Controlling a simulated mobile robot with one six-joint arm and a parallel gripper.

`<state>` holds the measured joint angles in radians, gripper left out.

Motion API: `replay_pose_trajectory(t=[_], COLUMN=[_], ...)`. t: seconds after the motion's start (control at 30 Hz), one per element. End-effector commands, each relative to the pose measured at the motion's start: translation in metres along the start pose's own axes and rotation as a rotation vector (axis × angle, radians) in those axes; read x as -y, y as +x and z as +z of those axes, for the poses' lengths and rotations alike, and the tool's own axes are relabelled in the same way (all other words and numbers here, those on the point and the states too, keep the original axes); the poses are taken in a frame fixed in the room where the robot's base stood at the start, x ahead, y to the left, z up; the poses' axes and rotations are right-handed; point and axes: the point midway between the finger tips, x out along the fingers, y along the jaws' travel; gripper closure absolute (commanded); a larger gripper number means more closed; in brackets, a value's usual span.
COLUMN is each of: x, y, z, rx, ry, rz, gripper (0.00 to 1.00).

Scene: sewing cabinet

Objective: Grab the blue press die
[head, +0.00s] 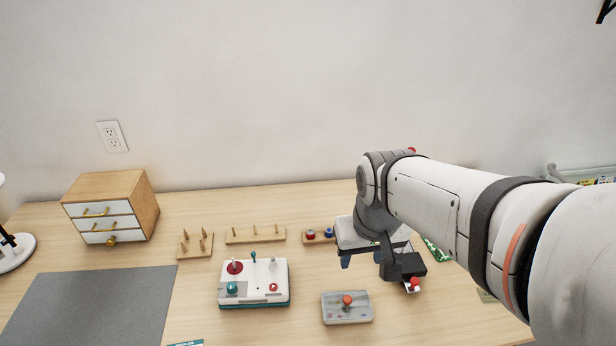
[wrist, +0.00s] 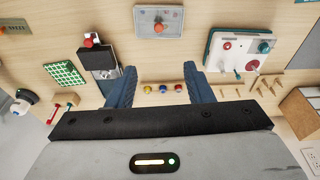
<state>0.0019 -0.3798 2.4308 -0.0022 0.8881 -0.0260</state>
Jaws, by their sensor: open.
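The blue press die (head: 328,233) sits in a low wooden holder (head: 319,240) at the back of the table, just left of my gripper in the head view. A red die (head: 310,234) is to its left. In the wrist view the blue die (wrist: 163,88) is the middle of three, between a yellow one (wrist: 147,89) and a red one (wrist: 179,87). The yellow one is hidden in the head view. My gripper (head: 361,260) is open and empty. In the wrist view the row of dies appears between its two blue fingers (wrist: 162,76).
A black device with a red knob (head: 405,268) stands right of my gripper, near a green panel (head: 436,250). A grey box with an orange knob (head: 347,310) lies in front. A white control box (head: 253,292), peg racks (head: 255,238) and a drawer cabinet (head: 110,205) are left.

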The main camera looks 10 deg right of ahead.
Motion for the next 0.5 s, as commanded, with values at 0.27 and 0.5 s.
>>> replay_pose_trajectory(t=[0.27,0.5], x=[-0.004,-0.006], y=[0.021,0.072], z=[-0.098,-0.173], rx=[0.068,0.121], ry=[-0.068,-0.130], rz=[-0.004,-0.012], gripper=[0.53,0.53])
